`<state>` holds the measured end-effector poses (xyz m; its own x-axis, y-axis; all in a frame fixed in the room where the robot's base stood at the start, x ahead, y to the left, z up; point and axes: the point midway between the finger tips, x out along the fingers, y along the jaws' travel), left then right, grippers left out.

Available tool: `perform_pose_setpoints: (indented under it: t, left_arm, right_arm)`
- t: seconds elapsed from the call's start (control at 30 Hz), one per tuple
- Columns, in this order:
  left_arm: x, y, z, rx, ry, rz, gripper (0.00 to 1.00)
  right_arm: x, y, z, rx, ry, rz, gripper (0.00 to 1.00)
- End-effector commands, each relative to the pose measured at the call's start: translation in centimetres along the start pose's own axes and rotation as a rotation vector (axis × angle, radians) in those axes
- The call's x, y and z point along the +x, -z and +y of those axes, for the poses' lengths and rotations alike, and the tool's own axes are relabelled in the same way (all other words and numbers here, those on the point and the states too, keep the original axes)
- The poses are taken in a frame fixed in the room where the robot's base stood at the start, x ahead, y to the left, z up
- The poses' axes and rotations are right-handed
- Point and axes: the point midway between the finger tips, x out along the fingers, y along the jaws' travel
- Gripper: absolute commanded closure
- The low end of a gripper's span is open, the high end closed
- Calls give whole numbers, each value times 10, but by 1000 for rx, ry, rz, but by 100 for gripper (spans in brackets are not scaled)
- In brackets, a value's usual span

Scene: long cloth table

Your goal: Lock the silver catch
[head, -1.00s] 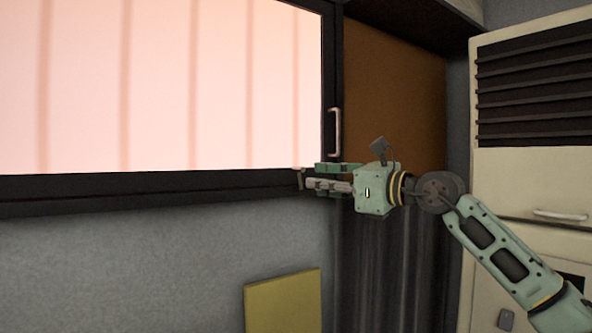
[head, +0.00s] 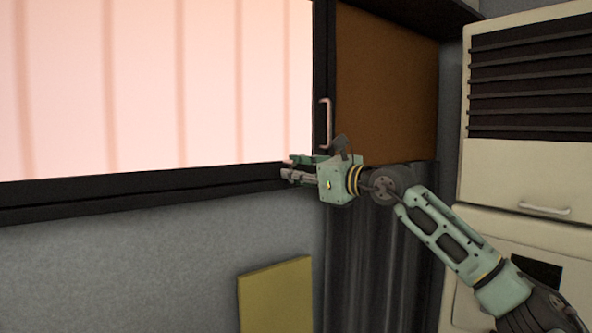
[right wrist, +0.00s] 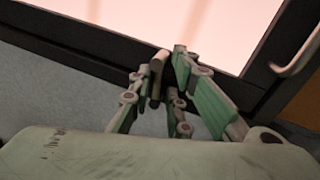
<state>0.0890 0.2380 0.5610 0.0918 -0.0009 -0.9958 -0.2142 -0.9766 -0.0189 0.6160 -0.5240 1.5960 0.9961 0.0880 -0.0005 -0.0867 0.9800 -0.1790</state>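The silver catch (right wrist: 156,72) appears as a small dull brownish metal piece at the window's lower frame in the right wrist view. It lies between or just beyond my right fingertips; contact is unclear. In the head view only a small pinkish bit of it (head: 288,160) shows by the fingertips. My right gripper (head: 290,168) is level, pointing left at the lower right corner of the window frame (head: 150,193). A gap shows between its fingers. It also shows in the right wrist view (right wrist: 162,76). My left gripper is out of view.
A pale vertical handle (head: 326,122) stands on the window's right frame, just above my right gripper. A brown panel (head: 388,85) is to its right, then a cream cabinet (head: 520,175). A yellow board (head: 275,295) leans below. The grey wall is bare.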

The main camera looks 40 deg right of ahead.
Motion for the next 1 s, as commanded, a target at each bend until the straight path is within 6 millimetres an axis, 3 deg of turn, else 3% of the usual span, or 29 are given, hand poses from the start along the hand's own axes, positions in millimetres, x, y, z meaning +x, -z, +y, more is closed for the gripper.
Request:
perform_pose_setpoints:
  t: [0.1,0.3,0.63,0.8,1.0]
  left_arm:
    - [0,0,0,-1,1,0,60]
    - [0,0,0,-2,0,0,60]
    - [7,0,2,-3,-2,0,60]
    - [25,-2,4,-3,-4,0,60]
    - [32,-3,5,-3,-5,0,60]
  right_arm:
    - [0,0,0,0,0,0,83]
    - [0,0,0,0,0,0,100]
    - [-1,2,-1,35,2,-10,100]
    - [-2,6,-6,201,8,-44,100]
    - [-3,4,-12,344,15,-74,100]
